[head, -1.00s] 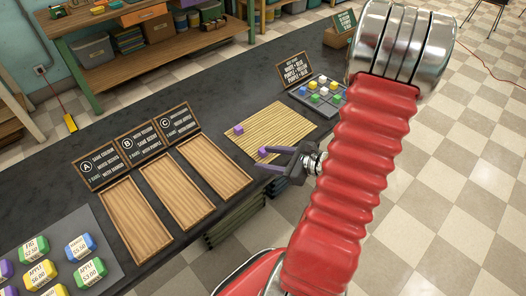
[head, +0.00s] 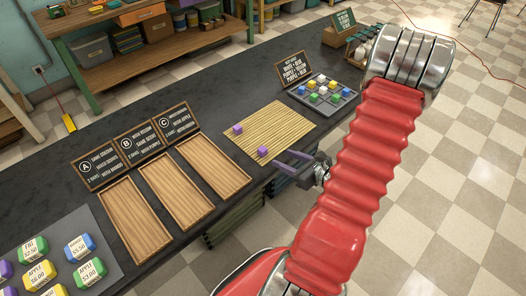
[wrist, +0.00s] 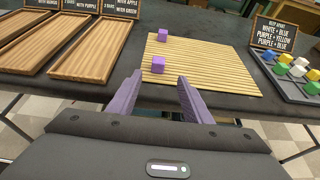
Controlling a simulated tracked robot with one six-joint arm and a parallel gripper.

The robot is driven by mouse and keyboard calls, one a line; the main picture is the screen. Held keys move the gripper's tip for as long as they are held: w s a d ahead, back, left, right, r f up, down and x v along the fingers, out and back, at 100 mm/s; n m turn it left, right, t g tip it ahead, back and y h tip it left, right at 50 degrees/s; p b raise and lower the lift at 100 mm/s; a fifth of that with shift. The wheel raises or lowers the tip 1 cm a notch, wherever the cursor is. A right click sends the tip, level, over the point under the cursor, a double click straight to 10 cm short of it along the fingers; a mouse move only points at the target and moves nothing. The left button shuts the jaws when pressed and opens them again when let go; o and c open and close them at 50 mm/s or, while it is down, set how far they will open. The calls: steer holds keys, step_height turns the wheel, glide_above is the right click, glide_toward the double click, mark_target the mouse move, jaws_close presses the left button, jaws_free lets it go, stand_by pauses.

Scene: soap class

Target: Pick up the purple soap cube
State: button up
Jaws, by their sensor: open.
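Two purple soap cubes lie on the slatted bamboo mat (head: 281,127). The near purple cube (head: 263,152) sits by the mat's front left edge, and the far purple cube (head: 238,129) sits by its left edge. In the wrist view the near cube (wrist: 158,65) is beyond and between my fingertips, and the far cube (wrist: 162,35) is behind it. My gripper (head: 277,160) is open and empty, at the table's front edge just right of the near cube, apart from it.
Three empty wooden trays (head: 137,220) lie to the left. Soap bars on a grey mat are at the lower left.

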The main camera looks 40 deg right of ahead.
mark_target(264, 150)
steer(key=shift+x, duration=3.3)
steer(key=shift+w+a, duration=0.1)
steer(key=shift+x, duration=2.5)
steer(key=shift+a, duration=0.1)
steer(key=c, duration=1.1)
steer(key=shift+r, duration=0.1)
steer(key=shift+r, duration=4.9)
